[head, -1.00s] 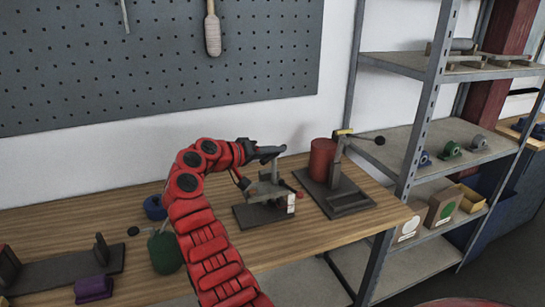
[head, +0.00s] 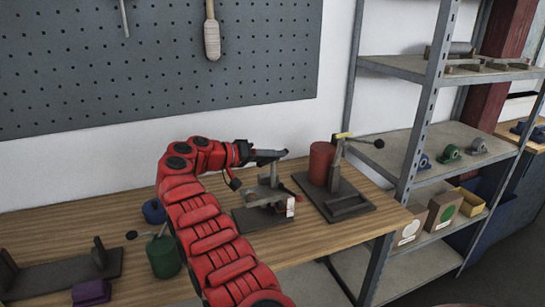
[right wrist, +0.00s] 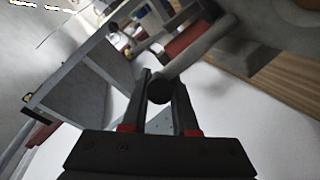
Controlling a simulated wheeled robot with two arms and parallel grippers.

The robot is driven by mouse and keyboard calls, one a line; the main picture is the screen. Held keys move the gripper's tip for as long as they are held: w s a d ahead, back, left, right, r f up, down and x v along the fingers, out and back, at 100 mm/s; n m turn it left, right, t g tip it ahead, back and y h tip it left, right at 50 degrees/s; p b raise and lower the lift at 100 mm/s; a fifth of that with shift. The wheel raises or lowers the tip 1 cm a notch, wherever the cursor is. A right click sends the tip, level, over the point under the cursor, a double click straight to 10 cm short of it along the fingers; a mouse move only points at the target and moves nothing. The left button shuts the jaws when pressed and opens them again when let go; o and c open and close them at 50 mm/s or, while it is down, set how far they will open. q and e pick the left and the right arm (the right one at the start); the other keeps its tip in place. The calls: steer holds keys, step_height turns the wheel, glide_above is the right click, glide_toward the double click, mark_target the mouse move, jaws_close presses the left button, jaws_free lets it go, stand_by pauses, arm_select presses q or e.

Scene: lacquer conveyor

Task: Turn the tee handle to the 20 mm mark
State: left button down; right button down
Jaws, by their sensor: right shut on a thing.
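My right gripper (head: 272,156) is above a small grey clamp-like fixture on the wooden bench. In the right wrist view, its two dark fingers (right wrist: 164,105) sit on either side of a grey bar, the tee handle (right wrist: 196,48), near its dark round end. The fixture has a dark flat base (head: 262,220) and a grey upright body (head: 264,193). A small white block with a red mark (head: 290,208) sits at its right end. The mark lines and numbers are too small to read. My left gripper is not in view.
A red cylinder (head: 321,162) stands by a second fixture with a dark base (head: 350,206) to the right. A green cylinder (head: 163,257) and a purple block (head: 91,292) are at left. A metal shelf (head: 440,150) stands past the bench's right end.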

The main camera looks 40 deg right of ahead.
steer(key=shift+s+d+f, duration=0.1)
steer(key=shift+s+f, duration=0.25)
steer(key=shift+f, duration=0.25)
steer(key=c, duration=0.9)
jaws_free()
steer(key=shift+o, duration=0.7)
steer(key=shift+s+r, duration=0.1)
steer(key=shift+r, duration=0.3)
steer(key=shift+w+r, duration=0.15)
steer(key=shift+w, duration=0.05)
